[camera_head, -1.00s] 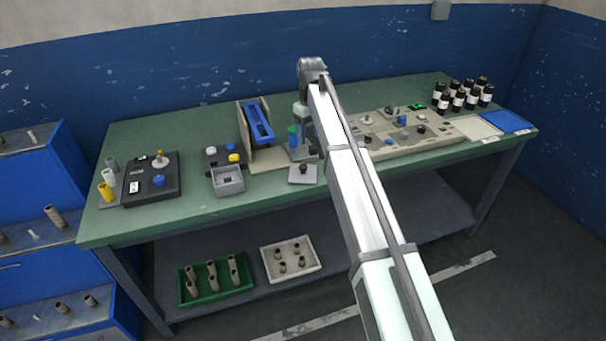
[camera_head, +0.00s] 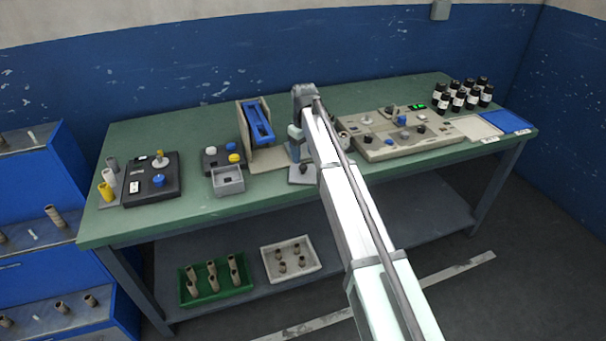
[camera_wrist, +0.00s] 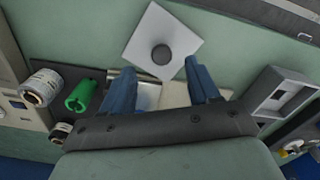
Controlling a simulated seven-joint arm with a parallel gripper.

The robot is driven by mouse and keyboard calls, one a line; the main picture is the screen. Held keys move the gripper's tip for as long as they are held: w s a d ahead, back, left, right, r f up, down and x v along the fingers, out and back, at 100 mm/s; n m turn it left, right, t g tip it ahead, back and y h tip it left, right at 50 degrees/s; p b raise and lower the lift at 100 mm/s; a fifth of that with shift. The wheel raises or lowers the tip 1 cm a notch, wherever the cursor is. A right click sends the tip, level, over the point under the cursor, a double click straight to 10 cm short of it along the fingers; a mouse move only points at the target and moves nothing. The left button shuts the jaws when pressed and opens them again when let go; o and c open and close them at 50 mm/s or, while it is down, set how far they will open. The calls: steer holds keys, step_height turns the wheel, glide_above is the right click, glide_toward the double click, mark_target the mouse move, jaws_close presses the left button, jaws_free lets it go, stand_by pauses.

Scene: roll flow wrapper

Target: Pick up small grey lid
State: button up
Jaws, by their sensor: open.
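The small grey lid is a square light-grey plate with a round dark knob; it lies on the green bench, just right of the small grey box, in the head view (camera_head: 302,180). In the wrist view the lid (camera_wrist: 178,33) lies turned like a diamond, its lower corners near my fingertips. My gripper (camera_wrist: 160,66) is open with two blue fingers apart and nothing between them. The knob lies just beyond the fingertips in the picture; the height gap cannot be told. In the head view my gripper (camera_head: 297,148) is partly hidden, just behind the lid.
The open grey box (camera_head: 228,187) stands left of the lid; it also shows in the wrist view (camera_wrist: 268,104). A blue-topped device (camera_head: 258,122) stands behind. A green roll (camera_wrist: 80,95) and a pale roll (camera_wrist: 41,87) lie left in the wrist view. A beige panel (camera_head: 385,152) is to the right.

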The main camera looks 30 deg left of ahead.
mark_target(303, 166)
steer(key=shift+a+f, duration=0.15)
steer(key=shift+f, duration=2.2)
steer(key=shift+c, duration=0.4)
jaws_close()
